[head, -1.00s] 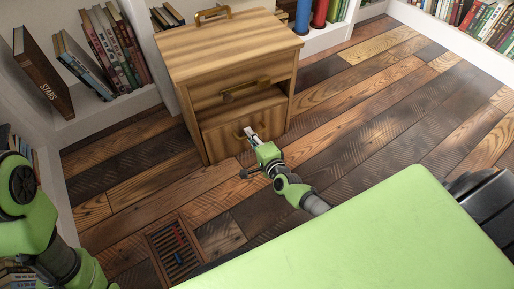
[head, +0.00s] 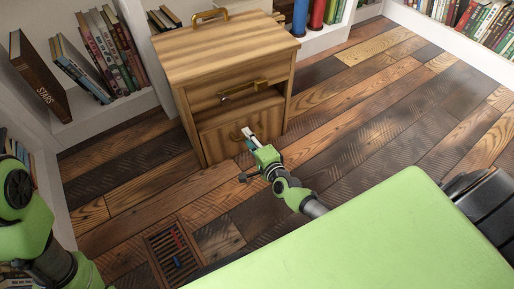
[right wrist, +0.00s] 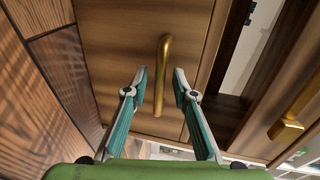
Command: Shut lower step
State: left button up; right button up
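The wooden cabinet (head: 235,48) stands against the shelves. Its lower step is the bottom wooden front (head: 215,146), which has a gold handle and an open dark gap above it. My right gripper (head: 249,137) is low in front of this panel. In the right wrist view the gripper (right wrist: 158,88) is open, its two fingers apart on either side of the lower gold handle (right wrist: 161,70). Neither finger clearly touches the handle. My left arm shows at the left edge of the head view, but its gripper is out of the picture.
An upper drawer with a gold handle (head: 243,90) sits above the gap. A floor grate (head: 172,256) lies at the lower left. Bookshelves (head: 95,118) line the left side and back. The plank floor (head: 400,110) to the right is clear.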

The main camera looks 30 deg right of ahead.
jog(key=v, duration=1)
jog(key=shift+s, duration=0.2)
jog(key=shift+r, duration=0.15)
